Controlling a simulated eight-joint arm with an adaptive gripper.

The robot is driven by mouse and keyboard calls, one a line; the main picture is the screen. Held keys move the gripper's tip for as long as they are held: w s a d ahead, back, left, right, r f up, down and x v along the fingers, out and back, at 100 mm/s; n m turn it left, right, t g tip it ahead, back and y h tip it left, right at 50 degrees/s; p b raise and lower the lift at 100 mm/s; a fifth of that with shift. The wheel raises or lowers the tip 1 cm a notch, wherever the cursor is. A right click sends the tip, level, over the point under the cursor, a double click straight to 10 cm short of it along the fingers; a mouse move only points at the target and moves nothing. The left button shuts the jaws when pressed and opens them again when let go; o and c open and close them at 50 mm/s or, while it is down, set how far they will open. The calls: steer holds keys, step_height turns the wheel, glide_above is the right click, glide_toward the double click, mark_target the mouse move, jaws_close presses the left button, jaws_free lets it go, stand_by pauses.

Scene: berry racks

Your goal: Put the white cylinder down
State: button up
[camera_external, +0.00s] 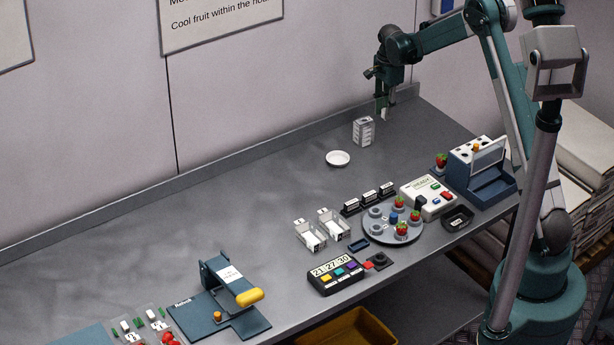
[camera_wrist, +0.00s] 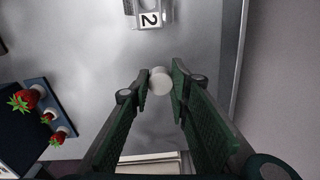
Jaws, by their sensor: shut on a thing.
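The white cylinder (camera_wrist: 160,82) is between the fingertips of my gripper (camera_wrist: 158,85) in the wrist view, and the jaws are shut on it. In the external view my gripper (camera_external: 383,108) points down near the far right end of the bench, by the back edge. A small pale bit of the cylinder (camera_external: 384,114) shows at the fingertips. It looks close to the bench top; I cannot tell whether it touches it.
A clear rack (camera_external: 363,131) stands left of my gripper; its "2" label (camera_wrist: 149,19) shows in the wrist view. A white dish (camera_external: 338,158) lies farther left. A blue machine (camera_external: 481,170) and strawberries (camera_wrist: 29,98) are nearer the front.

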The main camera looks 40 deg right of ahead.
steer(key=shift+f, duration=0.85)
steer(key=shift+f, duration=1.85)
steer(key=shift+f, duration=0.2)
steer(key=o, duration=0.9)
steer(key=shift+r, duration=0.25)
step_height(320, 180, up, 12)
steer(key=shift+s+f, duration=0.1)
